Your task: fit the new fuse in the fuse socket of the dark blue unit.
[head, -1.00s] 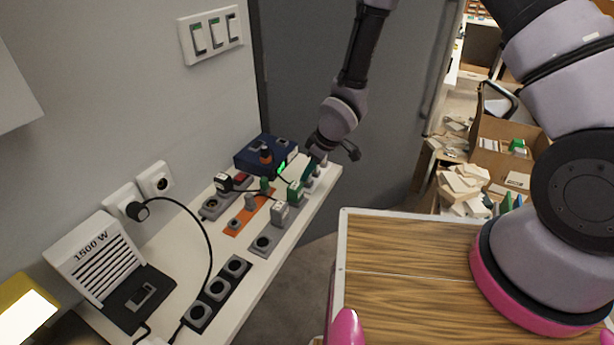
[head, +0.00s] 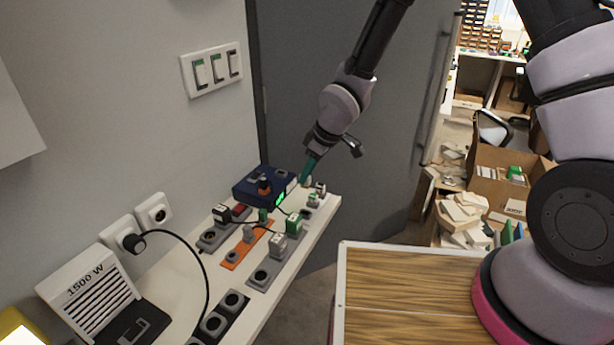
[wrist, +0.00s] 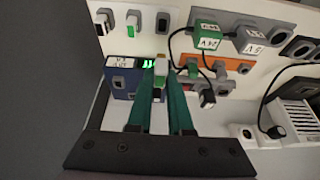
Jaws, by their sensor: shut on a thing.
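The dark blue unit (head: 250,190) stands at the far end of the white bench, with a lit green display and an orange-and-black piece on it. My gripper (head: 306,180) hangs above the bench just right of the unit. In the wrist view, its green fingers (wrist: 161,88) are shut on a small pale-and-green piece, apparently the new fuse (wrist: 161,66). The fuse looks held above the surface, apart from the unit. The unit (wrist: 121,92) shows left of and behind the fingers, with a dark grey-framed opening (wrist: 118,82). The fingers hide part of the unit.
An orange strip (head: 233,258), grey socket strips and a black cable crowd the bench. A wooden-topped table (head: 400,300) stands nearer me.

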